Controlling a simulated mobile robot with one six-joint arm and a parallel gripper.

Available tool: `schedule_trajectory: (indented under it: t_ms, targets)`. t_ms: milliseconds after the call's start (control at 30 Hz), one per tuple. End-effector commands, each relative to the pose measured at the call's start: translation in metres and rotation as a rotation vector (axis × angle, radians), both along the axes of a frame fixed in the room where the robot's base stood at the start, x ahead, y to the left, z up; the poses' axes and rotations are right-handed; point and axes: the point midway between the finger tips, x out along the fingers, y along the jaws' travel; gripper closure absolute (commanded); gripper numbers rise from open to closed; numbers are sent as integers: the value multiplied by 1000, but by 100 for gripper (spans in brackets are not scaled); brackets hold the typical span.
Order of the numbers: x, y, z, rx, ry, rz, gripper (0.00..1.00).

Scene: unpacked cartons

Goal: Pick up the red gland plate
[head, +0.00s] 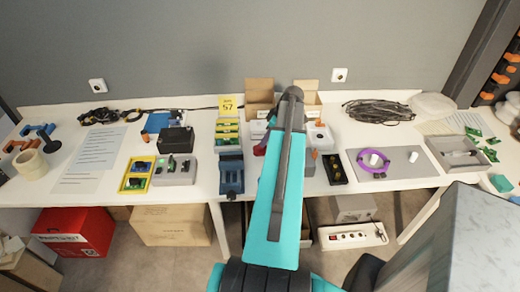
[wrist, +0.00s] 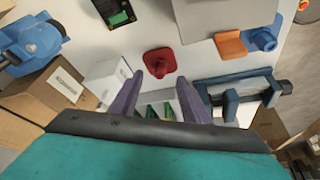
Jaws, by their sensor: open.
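The red gland plate (wrist: 160,61) lies on the white tabletop in the wrist view, a flat red piece with a raised round middle. My gripper (wrist: 160,78) is open, with its two purple fingers apart and nothing between them. The plate shows just beyond the fingertips, roughly centred between them. I cannot tell the exact height of the fingers above the table. In the head view my teal arm reaches over the middle of the table and hides the gripper and most of that spot.
In the wrist view a white box (wrist: 108,80) and a brown carton (wrist: 48,92) stand left of the plate. A blue vise (wrist: 238,88) and an orange block (wrist: 230,45) are to the right. In the head view a purple ring (head: 362,167) lies on a grey plate.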

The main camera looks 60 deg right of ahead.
Motion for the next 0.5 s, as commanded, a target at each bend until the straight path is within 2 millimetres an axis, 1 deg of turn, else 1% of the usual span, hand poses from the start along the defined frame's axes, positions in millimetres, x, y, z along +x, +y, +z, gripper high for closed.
schedule_trajectory:
  t_ms: [500]
  targets:
    - [3, 1, -4, 1, 0, 1, 57]
